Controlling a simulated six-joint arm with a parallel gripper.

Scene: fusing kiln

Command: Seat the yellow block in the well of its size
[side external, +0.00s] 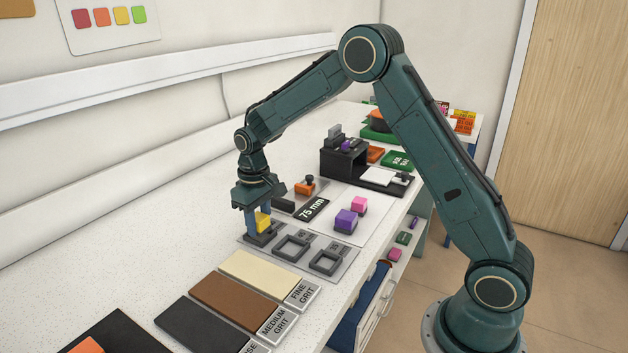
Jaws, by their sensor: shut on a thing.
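My gripper (258,216) points down at the left end of a grey plate. It is shut on the yellow block (264,223), which shows between its fingers. The grey plate (341,276) carries a row of raised dark square wells. The left well (262,238) is right under the yellow block. I cannot tell whether the block is inside it or just above it. The middle well (291,248) and the right well (328,262) are empty. Small labels lie behind the wells, too small to read.
Purple (346,220) and pink (358,204) blocks stand on a white sheet behind the plate. A black "75 mm" block (311,208) lies nearby. Grit pads, such as the brown one (236,301), lie in front. A black stand (345,160) is farther back. The counter left of the plate is clear.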

